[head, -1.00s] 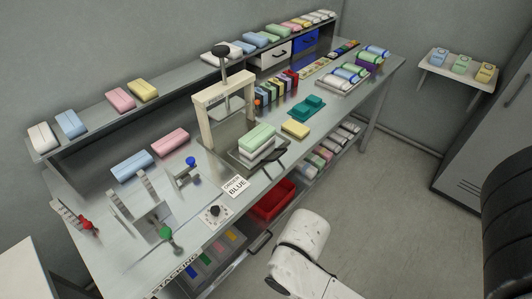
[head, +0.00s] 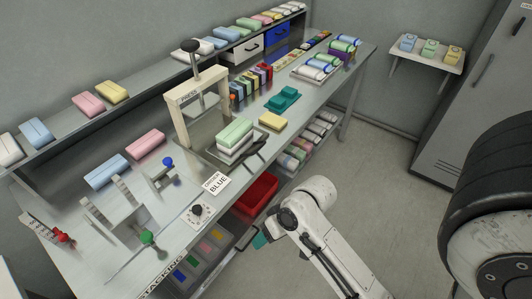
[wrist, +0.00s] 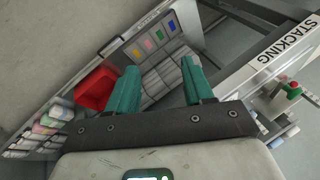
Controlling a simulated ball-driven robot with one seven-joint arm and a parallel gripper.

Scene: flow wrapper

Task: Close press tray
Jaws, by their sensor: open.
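The cream press (head: 197,93) stands on the steel bench with its black-knobbed lever upright. The press tray (head: 212,154) extends from its base toward the bench front. A pale green block (head: 233,132) on white ones stands on the tray. The tray's dark handle (head: 253,154) points toward the front edge. My gripper (wrist: 160,82) is open and empty, with teal fingers spread in the wrist view. In the head view only a bit of teal (head: 261,239) shows behind my arm, below the bench top and in front of the lower shelf. The press is not in the wrist view.
A yellow block (head: 271,121) and an ORDER BLUE card (head: 216,184) lie near the tray. A red bin (head: 256,193) sits under the bench; it also shows in the wrist view (wrist: 95,88). Floor to the right is clear up to the grey cabinet.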

